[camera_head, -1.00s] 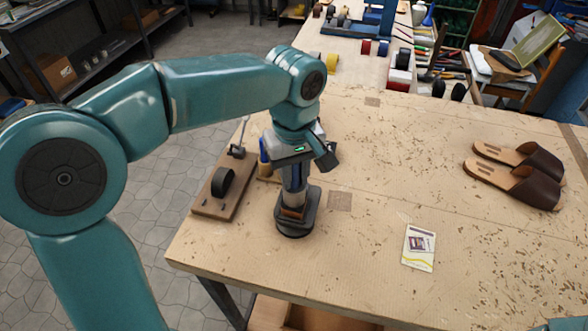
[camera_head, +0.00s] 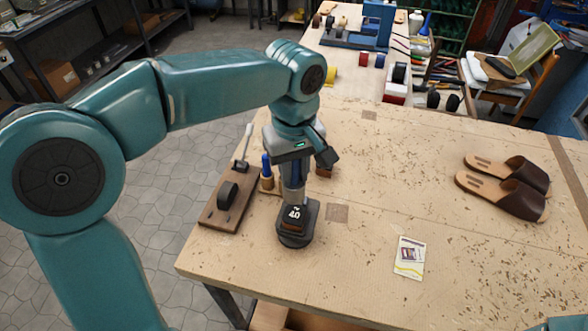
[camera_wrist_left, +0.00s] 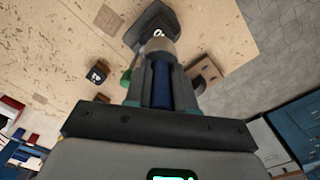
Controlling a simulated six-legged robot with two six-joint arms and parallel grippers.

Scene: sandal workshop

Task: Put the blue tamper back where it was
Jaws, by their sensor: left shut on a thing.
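My left gripper (camera_head: 292,186) is shut on the blue tamper. In the left wrist view its blue handle (camera_wrist_left: 162,95) shows between the fingers, and its silver end points away from me. In the head view the fingers cover most of the tamper. It hangs upright just above a small block (camera_head: 294,214) with a dark top marked 40, on a black base (camera_head: 296,239). A small wooden stand (camera_head: 268,187) is just left of the gripper, with another blue-handled piece (camera_head: 267,167) upright at it. My right gripper is not in view.
A wooden board (camera_head: 222,214) with a black ring and a lever lies at the table's left edge. A brown block (camera_head: 325,162) is behind the gripper. A card (camera_head: 410,257) and brown sandals (camera_head: 513,191) lie to the right. The middle of the table is mostly clear.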

